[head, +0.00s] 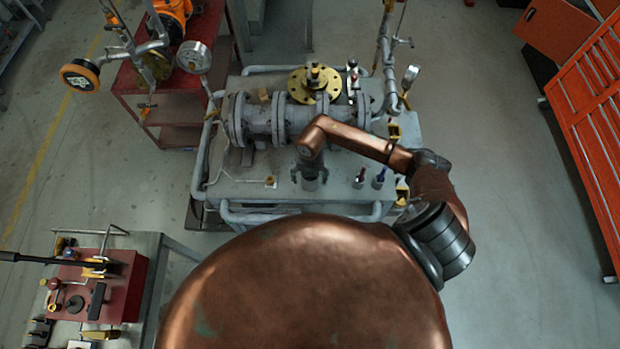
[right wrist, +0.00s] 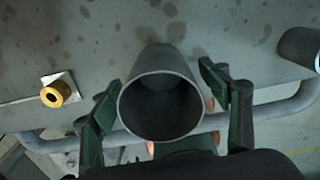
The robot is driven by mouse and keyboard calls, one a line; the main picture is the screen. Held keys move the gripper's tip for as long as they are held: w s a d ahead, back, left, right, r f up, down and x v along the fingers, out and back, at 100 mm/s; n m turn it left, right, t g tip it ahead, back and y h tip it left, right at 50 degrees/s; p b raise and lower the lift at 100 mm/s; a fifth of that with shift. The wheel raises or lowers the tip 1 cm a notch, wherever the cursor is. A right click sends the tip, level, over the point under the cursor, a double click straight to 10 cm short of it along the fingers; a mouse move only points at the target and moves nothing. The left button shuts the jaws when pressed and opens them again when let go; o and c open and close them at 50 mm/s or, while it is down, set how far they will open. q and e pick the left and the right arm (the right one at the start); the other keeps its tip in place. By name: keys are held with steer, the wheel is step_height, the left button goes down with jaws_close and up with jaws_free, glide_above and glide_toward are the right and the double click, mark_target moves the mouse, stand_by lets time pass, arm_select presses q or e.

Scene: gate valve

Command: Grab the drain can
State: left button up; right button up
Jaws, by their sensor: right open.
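The drain can is an open-topped grey metal cylinder (right wrist: 161,106), seen from above in the right wrist view on a grey, spotted tabletop. In the head view the can (head: 311,184) shows only in part below my right wrist, near the front edge of the valve table. My right gripper (right wrist: 165,98) is open, with one dark green finger on each side of the can. The left finger looks very close to the can's wall; a small gap shows at the right finger. I cannot tell whether either touches. My left gripper is not in view.
The valve table (head: 243,190) carries a flanged gate valve (head: 262,118) behind my right arm, and small coloured-handled tools (head: 360,177) to the right. A pipe rail (right wrist: 225,120) runs along its front edge. A red toolbox (head: 128,285) stands lower left, orange cabinets (head: 590,110) right.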

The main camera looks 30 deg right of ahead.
steer(key=shift+f, duration=0.6)
steer(key=shift+c, duration=0.6)
steer(key=c, duration=1.2)
steer(key=shift+c, duration=0.2)
